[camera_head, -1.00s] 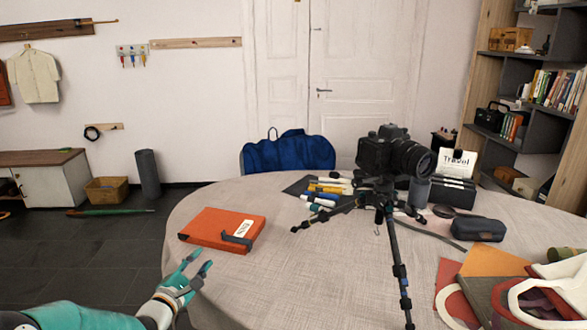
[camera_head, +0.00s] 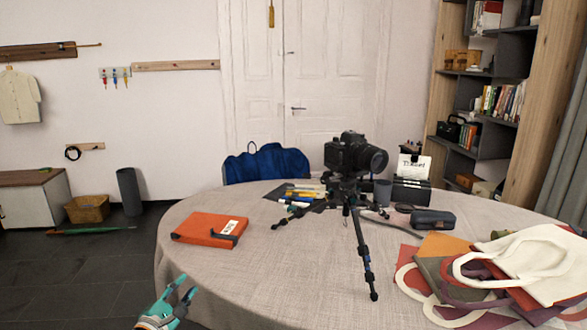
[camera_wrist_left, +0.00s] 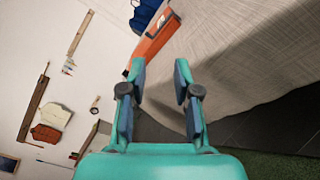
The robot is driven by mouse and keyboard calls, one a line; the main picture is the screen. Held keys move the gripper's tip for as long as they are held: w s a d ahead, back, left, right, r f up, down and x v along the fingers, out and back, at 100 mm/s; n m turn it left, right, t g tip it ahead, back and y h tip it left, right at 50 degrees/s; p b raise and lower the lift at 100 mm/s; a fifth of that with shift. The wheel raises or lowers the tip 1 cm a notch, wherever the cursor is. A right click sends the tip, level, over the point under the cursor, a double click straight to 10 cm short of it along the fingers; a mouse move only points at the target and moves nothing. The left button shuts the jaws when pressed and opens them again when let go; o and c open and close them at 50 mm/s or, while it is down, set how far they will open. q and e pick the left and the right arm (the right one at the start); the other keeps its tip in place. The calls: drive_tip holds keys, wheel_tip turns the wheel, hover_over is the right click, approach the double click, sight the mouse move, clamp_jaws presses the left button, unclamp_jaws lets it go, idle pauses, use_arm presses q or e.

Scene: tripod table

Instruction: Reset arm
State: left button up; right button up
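My left gripper (camera_head: 181,296) is at the bottom of the head view, just off the near left edge of the round table (camera_head: 270,270). Its two fingers are spread apart with nothing between them. The left wrist view shows the same open, empty fingers (camera_wrist_left: 160,72), with the tablecloth (camera_wrist_left: 225,60) beyond them. My right gripper is in neither view. A camera on a black tripod (camera_head: 357,155) stands upright on the table. An orange case (camera_head: 205,230) with a dark strap lies near the left edge, apart from the gripper; it also shows in the left wrist view (camera_wrist_left: 156,42).
Cloth bags (camera_head: 530,262) heap at the right edge. A blue backpack (camera_head: 265,164) is behind the table. The front middle of the table is clear.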

use_arm(q)
drive_tip(key=s+d+f+g, duration=0.35)
drive_tip(key=d+f, duration=0.25)
drive_tip(key=f, duration=0.5)
drive_tip(key=s+d+f+m+g, duration=0.3)
drive_tip(key=s+f, duration=0.3)
drive_tip(key=s, duration=0.2)
drive_tip(key=s+d+f+m+g, duration=0.35)
drive_tip(key=s+f, duration=0.25)
drive_tip(key=s, duration=0.2)
drive_tip(key=s+d+f+m+g, duration=0.2)
drive_tip(key=s+f+m+g, duration=0.15)
drive_tip(key=s+f, duration=0.4)
drive_tip(key=s+m+g, duration=0.4)
drive_tip(key=s+m, duration=0.6)
drive_tip(key=s, duration=0.1)
wheel_tip(320, 180, up, 15)
drive_tip(key=p, duration=1.5)
drive_tip(key=shift+d+r+m+p, duration=0.15)
drive_tip(key=shift+d+m+p, duration=0.15)
drive_tip(key=shift+p, duration=0.1)
drive_tip(key=shift+s+t, duration=0.15)
drive_tip(key=shift+t, duration=0.1)
